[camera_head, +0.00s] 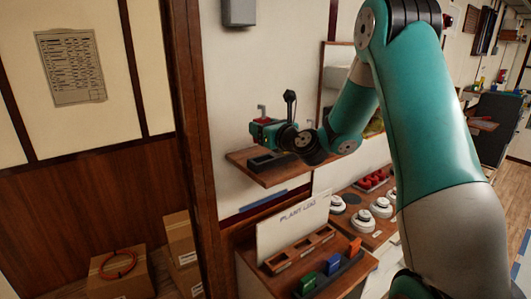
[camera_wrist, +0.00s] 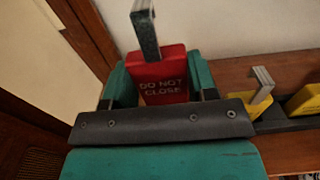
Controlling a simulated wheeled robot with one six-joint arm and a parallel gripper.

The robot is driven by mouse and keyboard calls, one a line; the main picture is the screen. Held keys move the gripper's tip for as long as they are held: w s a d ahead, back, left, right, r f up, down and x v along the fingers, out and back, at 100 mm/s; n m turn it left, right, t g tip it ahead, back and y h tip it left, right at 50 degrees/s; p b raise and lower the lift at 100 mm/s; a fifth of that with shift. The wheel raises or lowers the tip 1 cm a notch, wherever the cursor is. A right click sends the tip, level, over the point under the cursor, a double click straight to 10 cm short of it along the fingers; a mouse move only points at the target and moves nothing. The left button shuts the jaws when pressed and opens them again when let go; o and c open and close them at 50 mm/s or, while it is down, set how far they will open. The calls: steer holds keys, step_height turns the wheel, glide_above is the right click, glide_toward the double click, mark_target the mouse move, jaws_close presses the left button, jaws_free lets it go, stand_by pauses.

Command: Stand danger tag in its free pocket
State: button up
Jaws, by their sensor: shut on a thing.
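The danger tag (camera_wrist: 160,78) is a red block lettered "DO NOT CLOSE" with a grey metal hook on top. My gripper (camera_wrist: 158,92) is shut on it, one teal finger on each side. In the head view the tag (camera_head: 264,120) shows small and red at my gripper (camera_head: 262,127), above a wall shelf (camera_head: 255,176). A dark pocket rack (camera_head: 268,160) lies on that shelf below the gripper, apart from the tag. In the wrist view a dark rack (camera_wrist: 285,125) holds yellow tags (camera_wrist: 252,107) at right. The pocket below the tag is hidden by my gripper.
A wooden post (camera_head: 195,140) stands left of the shelf. Cardboard boxes (camera_head: 122,275) sit at lower left.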

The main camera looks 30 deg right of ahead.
step_height(320, 180, down, 7)
steer(key=shift+f+b, duration=0.1)
steer(key=shift+b, duration=0.55)
steer(key=shift+f, duration=0.2)
steer(key=o, duration=0.9)
steer(key=shift+s+d+r, duration=0.1)
steer(key=shift+s+r, duration=0.05)
